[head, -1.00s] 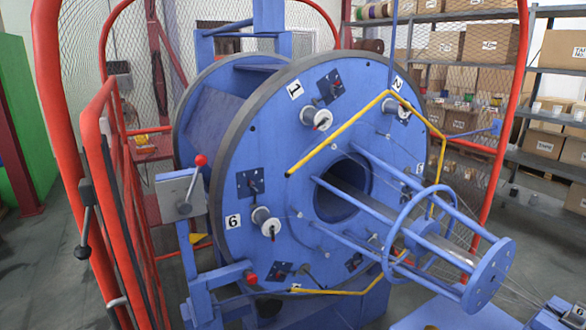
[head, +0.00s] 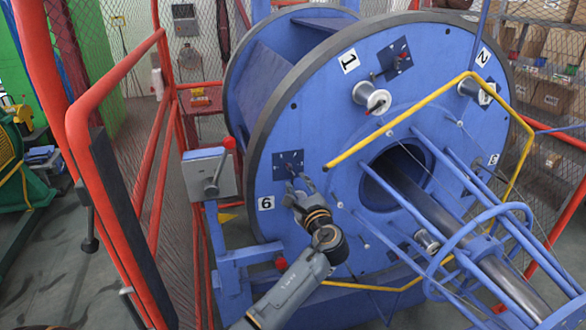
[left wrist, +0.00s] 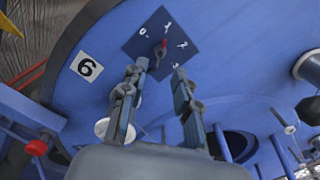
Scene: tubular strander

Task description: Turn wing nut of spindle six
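Spindle six is marked by a white "6" label (head: 265,203) on the big blue disc, also in the left wrist view (left wrist: 87,66). Beside it is a dark square plate (head: 281,161); in the left wrist view this plate (left wrist: 139,48) shows a scale with 0, 1, 2, 3. At its middle is the small wing nut with a red mark (left wrist: 162,46), pointing near the 1. My left gripper (head: 296,183) is in front of the plate. In the left wrist view its fingers (left wrist: 160,70) are apart, on either side below the nut, with nothing between them. My right gripper is not in view.
A grey box with a red-knobbed lever (head: 212,172) stands left of the disc. A red guard frame (head: 110,80) is further left. Yellow bars (head: 400,122) and blue rods (head: 470,190) stick out at the right. Spindle one's spool (head: 370,97) is above.

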